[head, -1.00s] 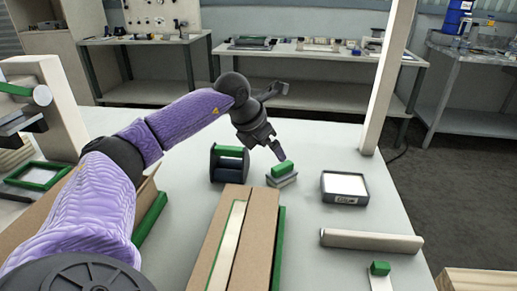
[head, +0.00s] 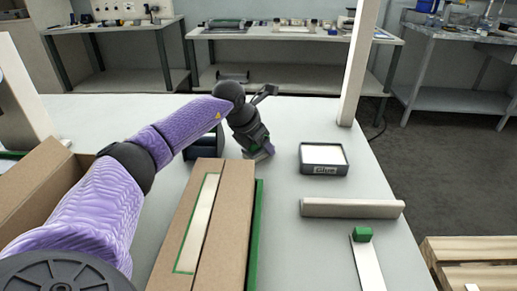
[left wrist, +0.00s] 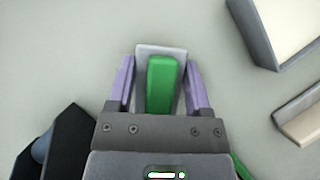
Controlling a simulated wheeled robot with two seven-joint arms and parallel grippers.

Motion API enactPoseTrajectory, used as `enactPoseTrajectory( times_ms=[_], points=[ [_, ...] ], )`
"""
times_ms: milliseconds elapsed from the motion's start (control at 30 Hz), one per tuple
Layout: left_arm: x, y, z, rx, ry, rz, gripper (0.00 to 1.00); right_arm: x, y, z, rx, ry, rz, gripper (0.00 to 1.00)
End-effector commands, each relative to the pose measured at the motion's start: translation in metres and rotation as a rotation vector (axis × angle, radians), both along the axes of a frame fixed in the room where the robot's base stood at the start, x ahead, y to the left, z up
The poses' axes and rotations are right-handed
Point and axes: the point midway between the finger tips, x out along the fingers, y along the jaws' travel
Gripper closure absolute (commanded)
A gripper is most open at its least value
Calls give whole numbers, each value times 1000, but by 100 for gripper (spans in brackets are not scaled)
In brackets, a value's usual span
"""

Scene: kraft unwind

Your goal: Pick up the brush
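The brush (left wrist: 162,82) appears to be the block with a green handle on a pale grey base, lying on the table. In the head view it is mostly hidden behind my left gripper (head: 258,148), which points down over it. In the left wrist view, the two purple fingers of my left gripper (left wrist: 160,85) stand apart, one on each side of the green handle. A gap shows between each finger and the handle. My right gripper is not in view.
A glue tray (head: 324,171) stands right of the brush, with a pale bar (head: 352,208) in front of it. A dark holder (head: 204,145) is close on the left. A long cardboard box (head: 232,215) lies nearer me. A post (head: 358,65) rises behind.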

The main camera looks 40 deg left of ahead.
Motion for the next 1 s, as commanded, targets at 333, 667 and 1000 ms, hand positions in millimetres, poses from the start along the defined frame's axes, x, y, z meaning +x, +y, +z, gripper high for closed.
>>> enactPoseTrajectory(
  times_ms=[333,667,1000],
  points=[
    [0,0,0,0,0,0,100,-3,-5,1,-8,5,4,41],
    [0,0,53,-1,-8,0,100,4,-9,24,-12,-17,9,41],
    [0,0,102,-1,-1,0,100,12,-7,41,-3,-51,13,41]
  ],
)
